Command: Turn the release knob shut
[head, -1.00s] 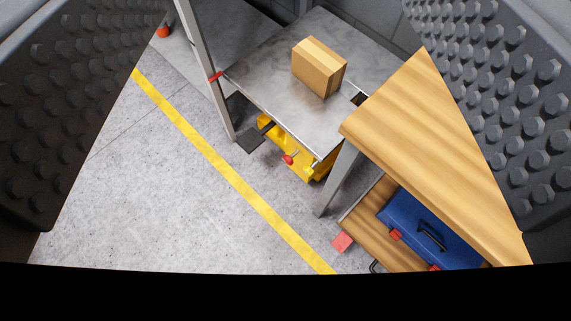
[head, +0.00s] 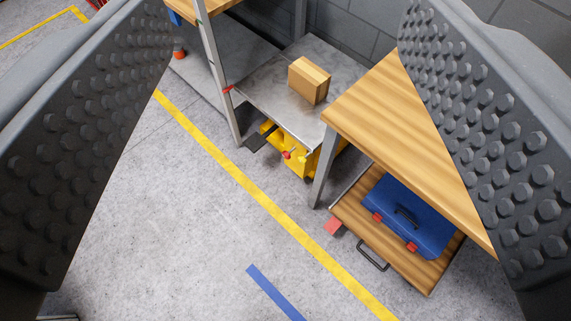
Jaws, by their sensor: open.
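A yellow unit (head: 292,168) sits low under a grey metal table. A small red knob (head: 287,155) shows on its front side, and a short pale fitting is beside it. I cannot tell from here which of these is the release knob, or how it is turned. A dark flat pedal or plate (head: 256,143) lies at the unit's left end. My gripper (head: 288,170) is open, its two studded dark pads at the left and right edges of the view. Nothing is between the pads, and the yellow unit is well beyond them.
A cardboard box (head: 308,82) stands on the metal table (head: 262,84). At right, a wooden bench (head: 400,130) has a lower shelf with a blue toolbox (head: 410,215). A grey post (head: 218,80) stands left. Floor with a yellow line (head: 235,178) is clear in front.

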